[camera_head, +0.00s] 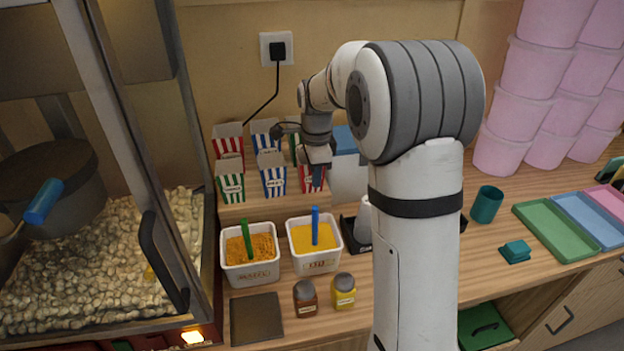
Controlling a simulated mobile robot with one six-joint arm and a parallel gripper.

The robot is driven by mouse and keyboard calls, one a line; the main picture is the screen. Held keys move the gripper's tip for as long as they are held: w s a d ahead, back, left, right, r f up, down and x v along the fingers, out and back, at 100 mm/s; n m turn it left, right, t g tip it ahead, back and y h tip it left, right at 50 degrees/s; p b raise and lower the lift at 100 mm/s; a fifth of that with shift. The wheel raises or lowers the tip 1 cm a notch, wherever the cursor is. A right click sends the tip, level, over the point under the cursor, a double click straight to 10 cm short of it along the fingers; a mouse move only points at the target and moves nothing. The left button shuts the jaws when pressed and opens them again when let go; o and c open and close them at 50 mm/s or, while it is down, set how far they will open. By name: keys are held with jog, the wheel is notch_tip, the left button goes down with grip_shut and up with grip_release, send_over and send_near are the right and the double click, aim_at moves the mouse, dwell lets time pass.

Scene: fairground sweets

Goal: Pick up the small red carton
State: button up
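Striped popcorn cartons stand in two rows on a raised wooden shelf. One red-and-white carton (228,147) is at the back left. Another red-and-white carton (307,184) is at the front right, partly hidden behind my gripper (318,172). My gripper points down at this front-right carton, at its upper part. Its fingertips are too small and too covered to show whether they are open or shut, or touching the carton. I cannot tell which red carton is the smaller.
Blue (272,181) and green (231,187) striped cartons stand close beside the red ones. Two white tubs (250,272) with spoons and two shakers (344,292) stand in front. A popcorn machine (165,230) is at left. Pink buckets (510,110), a teal cup (487,205) and trays (556,236) are at right.

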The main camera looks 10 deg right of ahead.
grip_shut()
